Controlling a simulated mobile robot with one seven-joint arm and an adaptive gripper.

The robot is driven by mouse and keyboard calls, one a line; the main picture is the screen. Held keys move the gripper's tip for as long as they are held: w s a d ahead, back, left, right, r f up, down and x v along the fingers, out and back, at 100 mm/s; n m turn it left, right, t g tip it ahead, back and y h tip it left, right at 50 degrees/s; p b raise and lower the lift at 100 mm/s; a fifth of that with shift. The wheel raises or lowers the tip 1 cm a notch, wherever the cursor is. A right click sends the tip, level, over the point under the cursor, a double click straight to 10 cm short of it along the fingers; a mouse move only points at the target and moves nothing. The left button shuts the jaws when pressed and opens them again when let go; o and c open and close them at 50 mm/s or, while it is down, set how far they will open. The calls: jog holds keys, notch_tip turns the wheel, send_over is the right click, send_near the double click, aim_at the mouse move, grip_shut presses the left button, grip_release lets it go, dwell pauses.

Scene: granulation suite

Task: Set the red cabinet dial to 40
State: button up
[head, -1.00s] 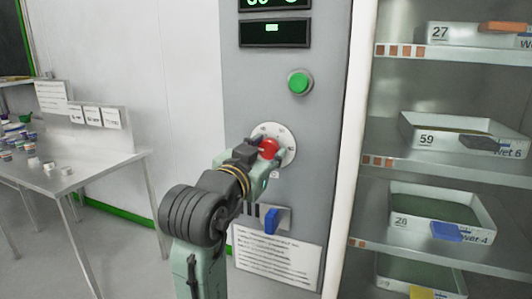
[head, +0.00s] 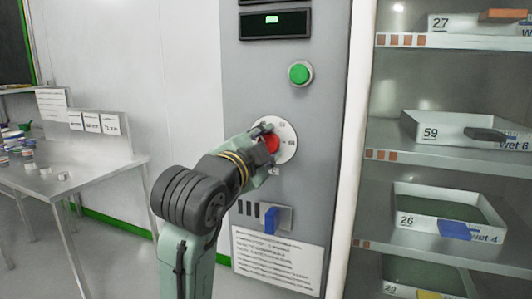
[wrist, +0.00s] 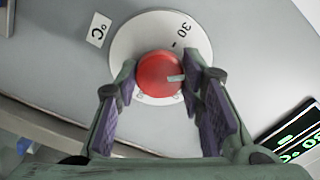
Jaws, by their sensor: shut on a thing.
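The red dial (head: 271,142) is a round knob on a white, marked disc (head: 288,146) on the grey cabinet front. In the wrist view the dial (wrist: 158,75) sits between the two fingers of my gripper (wrist: 162,80), which is shut on it. The pale pointer mark on the dial points right in that view. A "30" shows upside down on the disc's upper right; marks along the lower edge are too small or covered to read. In the head view my gripper (head: 265,148) reaches the dial from the left and hides part of the disc.
A green button (head: 300,73) is above the dial and a dark display (head: 275,23) above that. A blue switch (head: 272,219) and a printed notice (head: 277,260) are below. Shelves with trays (head: 445,205) stand right; a metal table (head: 80,175) stands left.

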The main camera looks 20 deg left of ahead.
jog(key=shift+m+b, duration=0.35)
jog(key=shift+m, duration=0.45)
jog(key=o, duration=1.1)
jog(key=shift+o, duration=0.2)
jog(key=s, duration=1.2)
jog(key=shift+a, duration=0.2)
